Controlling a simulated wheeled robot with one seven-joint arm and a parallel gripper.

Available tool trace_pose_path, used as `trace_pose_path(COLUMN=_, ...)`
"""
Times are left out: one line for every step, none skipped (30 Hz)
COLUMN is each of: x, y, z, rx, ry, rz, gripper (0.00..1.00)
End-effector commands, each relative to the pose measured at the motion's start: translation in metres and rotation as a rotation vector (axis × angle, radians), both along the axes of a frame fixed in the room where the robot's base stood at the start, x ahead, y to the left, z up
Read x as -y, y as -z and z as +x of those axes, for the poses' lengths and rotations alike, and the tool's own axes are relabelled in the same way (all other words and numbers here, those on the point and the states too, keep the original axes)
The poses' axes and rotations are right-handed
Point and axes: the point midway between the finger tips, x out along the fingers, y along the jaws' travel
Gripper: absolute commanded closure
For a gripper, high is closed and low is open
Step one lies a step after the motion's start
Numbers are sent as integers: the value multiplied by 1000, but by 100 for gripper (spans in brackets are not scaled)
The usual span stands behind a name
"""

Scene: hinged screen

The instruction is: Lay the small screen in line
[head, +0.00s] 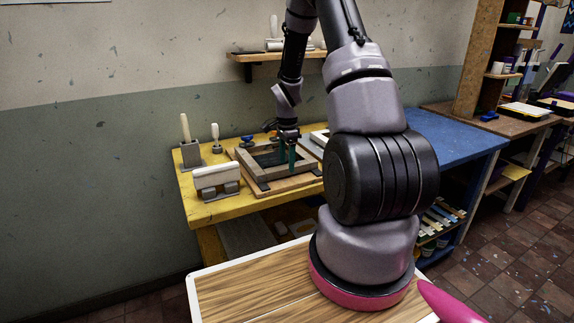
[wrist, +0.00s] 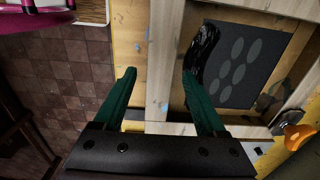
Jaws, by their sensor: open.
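The small screen (head: 290,174) is a wooden frame on a board on the yellow table, seen in the head view. In the wrist view its pale wooden rail (wrist: 163,62) runs up the middle, and inside the frame is a dark panel (wrist: 236,68) with several grey ovals. A glossy black patch (wrist: 203,48) lies along the panel's left side. My gripper (head: 288,153) is over the frame. In the wrist view its two green fingers (wrist: 158,75) are apart, one on each side of the rail. I cannot tell whether they touch it.
An orange knob (wrist: 297,136) is at the frame's lower right corner in the wrist view. On the yellow table (head: 210,212) stand a pale-topped block (head: 216,178) at the front left and a grey holder with a handled tool (head: 190,153) behind it. A wall shelf (head: 262,57) hangs above.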

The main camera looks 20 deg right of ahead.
Motion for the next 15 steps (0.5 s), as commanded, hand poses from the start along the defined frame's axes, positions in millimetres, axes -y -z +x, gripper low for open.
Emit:
trace_pose_path(x=0, y=-6, z=0, rx=3, ry=0, rz=-1, gripper=26)
trace_pose_path(x=0, y=-9, z=1, rx=3, ry=-1, rz=-1, gripper=26)
trace_pose_path(x=0, y=-13, z=0, rx=2, ry=-1, rz=-1, gripper=26)
trace_pose_path(x=0, y=-16, z=0, rx=2, ry=-1, rz=-1, gripper=26)
trace_pose_path(x=0, y=-19, z=0, rx=2, ry=0, rz=-1, gripper=26)
trace_pose_path(x=0, y=-23, z=1, rx=3, ry=0, rz=-1, gripper=26)
trace_pose_path(x=0, y=-26, z=1, rx=3, ry=0, rz=-1, gripper=26)
trace_pose_path(x=0, y=-29, z=0, rx=2, ry=0, rz=0, gripper=26)
trace_pose_path(x=0, y=-33, z=0, rx=2, ry=0, rz=0, gripper=26)
trace_pose_path(x=0, y=-36, z=0, rx=3, ry=0, rz=-1, gripper=26)
trace_pose_path(x=0, y=-39, z=1, rx=3, ry=0, rz=-1, gripper=26)
trace_pose_path(x=0, y=-43, z=0, rx=2, ry=1, rz=-1, gripper=26)
trace_pose_path(x=0, y=-45, z=0, rx=2, ry=1, rz=0, gripper=26)
trace_pose_path(x=0, y=-48, z=0, rx=2, ry=0, rz=0, gripper=26)
trace_pose_path(x=0, y=-50, z=0, rx=1, ry=0, rz=0, gripper=26)
